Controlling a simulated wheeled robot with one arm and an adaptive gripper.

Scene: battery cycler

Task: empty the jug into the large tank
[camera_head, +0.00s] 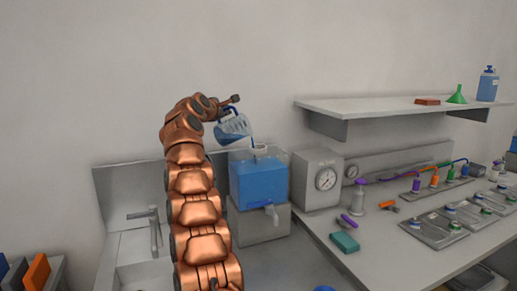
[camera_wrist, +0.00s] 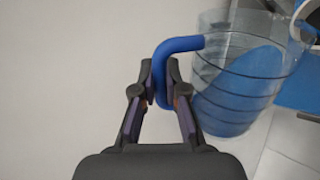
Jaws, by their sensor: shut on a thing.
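The jug (camera_head: 233,128) is clear with blue liquid in it and is tilted toward the right above the large tank. A thin blue stream (camera_head: 253,143) runs from the jug toward the opening (camera_head: 260,150) on top of the tank. The large tank (camera_head: 258,183) is blue, stands on a grey block and has a tap at its front. In the wrist view my gripper (camera_wrist: 165,88) is shut on the jug's blue handle (camera_wrist: 181,46). The jug's clear wall (camera_wrist: 245,65) shows blue liquid inside.
A sink with a tap (camera_head: 154,229) is at the left. A grey box with a gauge (camera_head: 318,179) stands right of the tank. A shelf (camera_head: 390,106) above holds a green funnel (camera_head: 456,95) and a blue bottle (camera_head: 487,85). Bottles and trays cover the right counter.

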